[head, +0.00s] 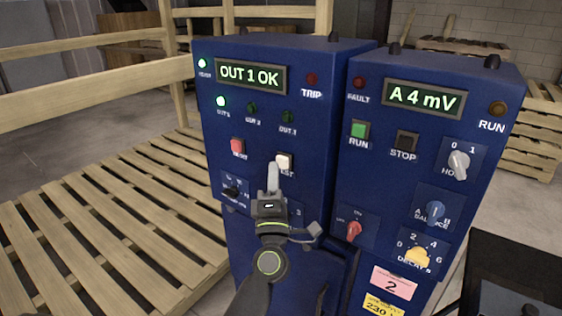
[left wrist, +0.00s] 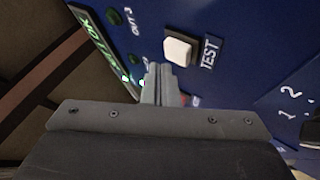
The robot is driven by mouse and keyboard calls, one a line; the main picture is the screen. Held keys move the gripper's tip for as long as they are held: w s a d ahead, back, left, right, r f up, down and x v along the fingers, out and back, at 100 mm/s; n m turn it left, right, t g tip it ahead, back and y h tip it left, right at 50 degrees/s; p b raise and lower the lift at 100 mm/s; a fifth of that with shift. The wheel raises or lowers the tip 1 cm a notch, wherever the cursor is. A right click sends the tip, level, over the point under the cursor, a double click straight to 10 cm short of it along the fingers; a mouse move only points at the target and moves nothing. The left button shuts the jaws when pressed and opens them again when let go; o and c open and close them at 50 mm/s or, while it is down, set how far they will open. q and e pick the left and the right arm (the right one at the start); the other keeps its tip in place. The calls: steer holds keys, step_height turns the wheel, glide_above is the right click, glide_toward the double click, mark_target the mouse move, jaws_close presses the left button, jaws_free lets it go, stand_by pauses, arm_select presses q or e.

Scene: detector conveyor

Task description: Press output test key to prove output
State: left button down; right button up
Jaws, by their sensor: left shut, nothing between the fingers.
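The white output test key (head: 284,162) sits on the left blue cabinet (head: 262,200), labelled TEST. In the left wrist view the white key (left wrist: 178,51) is large and unobstructed, just beyond the fingertips. My left gripper (head: 273,168) is shut and empty, its tips beside the key at its lower left. It also shows in the left wrist view (left wrist: 158,70). I cannot tell whether the tips touch the panel. The display (head: 251,76) reads OUT 1 OK. The OUT 1 lamp (head: 221,101) is lit green; the OUT 2 (head: 252,107) and OUT 3 (head: 288,117) lamps are dark green.
A red reset button (head: 238,146) and a black selector (head: 232,190) are close to the left gripper. The right cabinet's display (head: 424,98) reads A 4 mV, with knobs below. A wooden pallet structure (head: 100,235) stands at left.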

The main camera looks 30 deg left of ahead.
arm_select(q)
steer(key=shift+s, duration=0.1)
steer(key=s+p, duration=0.1)
steer(key=s, duration=0.4)
steer(key=shift+a, duration=0.2)
stand_by(0.9)
